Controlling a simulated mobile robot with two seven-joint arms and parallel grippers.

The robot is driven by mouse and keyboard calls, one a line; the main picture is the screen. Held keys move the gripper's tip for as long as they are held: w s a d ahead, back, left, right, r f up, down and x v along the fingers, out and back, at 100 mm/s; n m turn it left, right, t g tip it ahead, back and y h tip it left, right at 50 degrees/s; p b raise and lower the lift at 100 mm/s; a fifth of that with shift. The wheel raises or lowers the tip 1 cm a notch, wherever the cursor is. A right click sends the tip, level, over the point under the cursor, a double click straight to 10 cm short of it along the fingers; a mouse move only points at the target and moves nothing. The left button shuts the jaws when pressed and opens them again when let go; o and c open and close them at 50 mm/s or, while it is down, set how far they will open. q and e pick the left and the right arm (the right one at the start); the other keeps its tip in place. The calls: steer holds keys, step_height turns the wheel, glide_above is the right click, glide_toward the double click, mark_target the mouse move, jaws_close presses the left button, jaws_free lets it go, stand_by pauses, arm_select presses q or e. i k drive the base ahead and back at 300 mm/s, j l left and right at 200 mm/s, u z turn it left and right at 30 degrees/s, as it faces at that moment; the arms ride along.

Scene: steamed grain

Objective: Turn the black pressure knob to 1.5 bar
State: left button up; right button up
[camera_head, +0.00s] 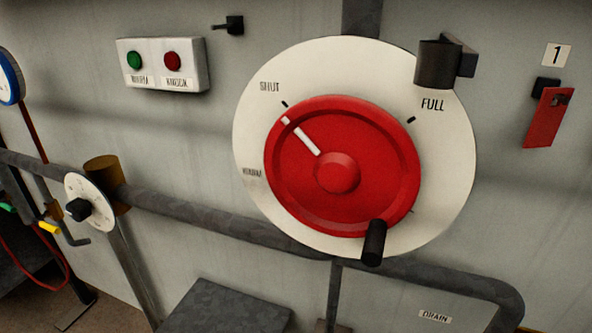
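The black pressure knob (78,209) sits at the centre of a small round white dial (101,212) at the left of the head view. The dial is mounted by a brass-coloured cylinder (101,171) on the grey pipe. The dial's markings are too small to read, and I cannot tell which value the knob points to. Neither of my grippers is in view, and nothing touches the knob.
A large red handwheel (392,165) with a black handle (373,242) fills the middle, its white line near SHUT. A button box (162,65) hangs upper left. A grey pipe (205,216) crosses the wall. A blue-rimmed gauge (9,78) is cut off at left.

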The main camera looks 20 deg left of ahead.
mark_target(79, 209)
steer(key=k+l+u, duration=0.2)
steer(key=u, duration=0.25)
steer(key=k+l+u, duration=0.15)
steer(key=u, duration=0.35)
